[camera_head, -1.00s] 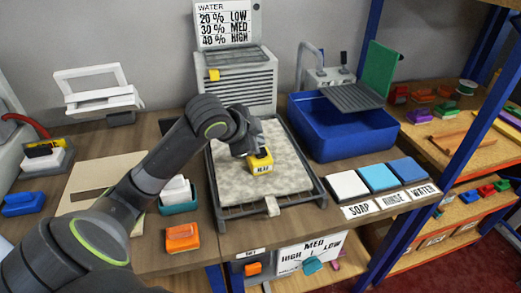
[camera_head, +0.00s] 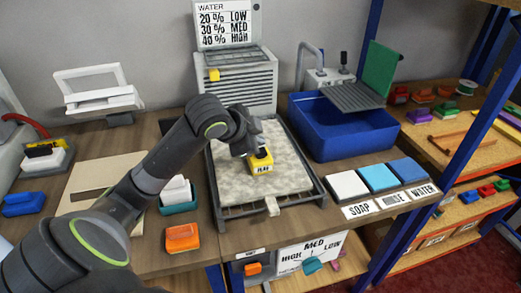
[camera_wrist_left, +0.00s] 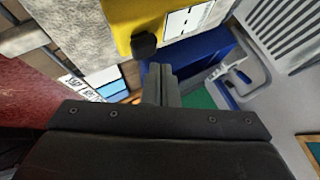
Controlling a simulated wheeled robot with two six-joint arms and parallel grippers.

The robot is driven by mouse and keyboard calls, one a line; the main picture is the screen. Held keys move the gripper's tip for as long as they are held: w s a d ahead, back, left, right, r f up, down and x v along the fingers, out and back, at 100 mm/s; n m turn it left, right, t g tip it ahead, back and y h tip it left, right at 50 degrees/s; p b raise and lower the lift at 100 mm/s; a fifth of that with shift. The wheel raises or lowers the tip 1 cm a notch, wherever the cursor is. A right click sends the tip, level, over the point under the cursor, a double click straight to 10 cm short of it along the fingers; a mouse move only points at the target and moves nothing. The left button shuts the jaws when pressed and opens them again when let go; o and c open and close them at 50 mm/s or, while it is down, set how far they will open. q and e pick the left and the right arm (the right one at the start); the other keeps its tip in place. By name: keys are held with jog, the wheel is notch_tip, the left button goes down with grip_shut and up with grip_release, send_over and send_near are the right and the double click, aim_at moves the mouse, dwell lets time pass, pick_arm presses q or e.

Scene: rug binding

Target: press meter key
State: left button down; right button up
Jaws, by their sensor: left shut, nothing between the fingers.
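The yellow meter (camera_head: 262,167) sits on the pale grey rug (camera_head: 285,170), which lies on a dark rack (camera_head: 245,210). A white label with dark letters, too small to read surely, shows on its front. In the left wrist view the meter (camera_wrist_left: 128,12) has a white display and a black key (camera_wrist_left: 144,45) near its edge. My left gripper (camera_head: 256,148) is just above and behind the meter. Its shut, empty fingertips (camera_wrist_left: 160,72) appear close to the black key; I cannot tell whether they touch it. My right gripper is out of view.
A blue basin (camera_head: 340,137) stands right of the rack. White and blue pads (camera_head: 378,178) lie in front of it above SOAP, RINSE and WATER labels. A grey vented unit (camera_head: 245,85) with a WATER chart is behind. An orange block (camera_head: 182,237) lies left.

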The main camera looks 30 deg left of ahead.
pick_arm(q)
jog(key=shift+f, duration=0.1)
jog(key=shift+f, duration=0.35)
jog(key=shift+f, duration=0.5)
dwell(1.1)
jog(key=shift+r, duration=0.1)
jog(key=shift+r+p, duration=0.85)
jog(key=shift+p, duration=0.2)
notch_tip(320, 180, up, 5)
jog(key=p, duration=0.5)
jog(key=shift+p, duration=0.35)
